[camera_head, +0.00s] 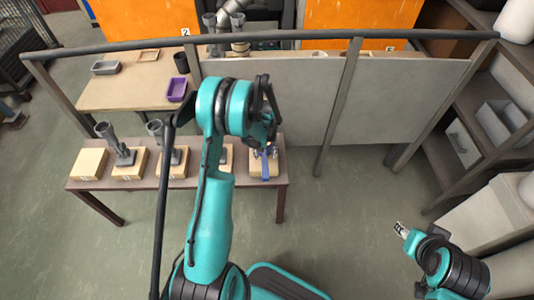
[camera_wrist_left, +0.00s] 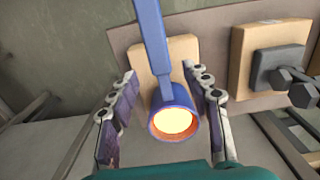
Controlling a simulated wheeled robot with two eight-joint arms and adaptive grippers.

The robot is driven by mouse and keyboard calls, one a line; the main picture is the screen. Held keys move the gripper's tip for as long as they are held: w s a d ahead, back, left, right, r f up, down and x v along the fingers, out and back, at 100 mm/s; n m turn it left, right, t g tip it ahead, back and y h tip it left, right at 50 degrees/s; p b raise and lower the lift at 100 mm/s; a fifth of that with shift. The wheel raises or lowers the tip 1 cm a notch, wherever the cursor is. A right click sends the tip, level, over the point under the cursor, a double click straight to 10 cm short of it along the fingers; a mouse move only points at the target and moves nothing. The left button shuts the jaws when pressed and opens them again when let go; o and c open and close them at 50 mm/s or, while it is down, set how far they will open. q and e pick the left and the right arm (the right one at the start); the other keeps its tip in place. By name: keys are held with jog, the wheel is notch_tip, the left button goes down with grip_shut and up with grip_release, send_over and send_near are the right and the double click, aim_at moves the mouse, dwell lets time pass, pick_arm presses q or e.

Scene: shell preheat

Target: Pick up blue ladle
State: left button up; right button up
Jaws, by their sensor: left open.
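The blue ladle (camera_head: 266,166) is on a wooden block (camera_head: 256,170) at the right end of the low bench, partly hidden by my left arm. In the left wrist view the ladle (camera_wrist_left: 154,40) shows its long handle pointing away and its round cup, glowing pale yellow inside with an orange rim. My left gripper (camera_head: 266,149) is at the ladle. In the left wrist view its fingers (camera_wrist_left: 163,80) are open, one on each side of the cup, and I see no grip on it. My right gripper (camera_head: 401,229) is at the lower right, far from the ladle; its jaws are too small to read.
More wooden blocks with grey fixtures (camera_head: 123,153) stand along the bench (camera_head: 84,186) to the left. A rail and grey panels (camera_head: 283,95) stand behind. A table with a purple bin (camera_head: 176,89) is at the back left. Shelves (camera_head: 480,145) line the right. Floor between is clear.

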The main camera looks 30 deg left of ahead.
aim_at(265, 159)
pick_arm(q)
notch_tip(265, 159, down, 6)
jog(key=b, duration=0.3)
jog(key=shift+a, duration=0.1)
jog(key=shift+r, duration=0.15)
grip_shut()
